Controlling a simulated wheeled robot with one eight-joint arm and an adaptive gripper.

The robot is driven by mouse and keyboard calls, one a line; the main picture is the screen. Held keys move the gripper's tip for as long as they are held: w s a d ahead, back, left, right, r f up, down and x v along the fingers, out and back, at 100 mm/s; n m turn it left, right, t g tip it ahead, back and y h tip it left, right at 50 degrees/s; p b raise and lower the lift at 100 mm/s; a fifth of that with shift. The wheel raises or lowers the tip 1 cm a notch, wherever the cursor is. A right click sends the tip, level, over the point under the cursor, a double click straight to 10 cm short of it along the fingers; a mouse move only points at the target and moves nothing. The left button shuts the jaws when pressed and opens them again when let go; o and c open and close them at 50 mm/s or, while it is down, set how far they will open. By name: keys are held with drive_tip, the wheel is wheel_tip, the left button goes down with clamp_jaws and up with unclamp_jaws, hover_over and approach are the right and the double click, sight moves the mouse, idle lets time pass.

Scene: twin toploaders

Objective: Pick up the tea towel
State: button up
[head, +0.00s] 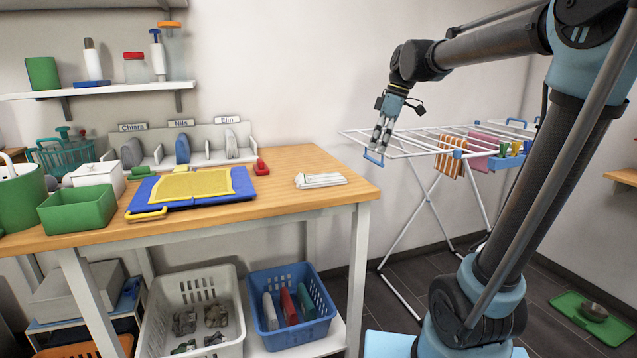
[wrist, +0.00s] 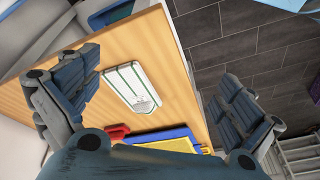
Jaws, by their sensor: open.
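A folded white cloth with green stripes, which looks like the tea towel (head: 320,181), lies flat near the right end of the wooden table (head: 315,162). The wrist view shows the towel (wrist: 131,88) below, between the two spread fingers. My gripper (head: 380,140) is open and empty. In the head view it hangs fingers down, up and to the right of the towel, in front of the rack's left end. In the wrist view the gripper (wrist: 155,103) has one finger over the table and one past its edge. It is clear of the towel.
A blue board with a yellow cloth (head: 190,184) and a red object (head: 261,167) lie left of the towel. A white drying rack (head: 410,152) with orange and pink cloths stands right of the table. Baskets (head: 290,310) sit below. The tabletop around the towel is bare.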

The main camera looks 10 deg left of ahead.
drive_tip(key=w+a+r+n+g, duration=0.1)
drive_tip(key=w+a+r+n, duration=0.2)
drive_tip(key=a, duration=0.3)
drive_tip(key=w+a+r+n+g, duration=0.1)
drive_tip(key=w+a+r+n, duration=0.1)
drive_tip(key=w+a+n, duration=0.3)
drive_tip(key=m, duration=0.1)
approach(319, 178)
drive_tip(key=shift+s+f+y, duration=0.2)
drive_tip(key=shift+s+f, duration=0.05)
drive_tip(key=shift+f, duration=0.35)
drive_tip(key=shift+s+f+y, duration=0.2)
drive_tip(key=shift+f, duration=0.4)
drive_tip(key=x, duration=0.5)
drive_tip(key=shift+a+r, duration=0.1)
drive_tip(key=shift+a, duration=0.1)
drive_tip(key=shift+a+f, duration=0.15)
drive_tip(key=shift+f, duration=0.2)
drive_tip(key=shift+f, duration=0.25)
drive_tip(key=c, duration=1.2)
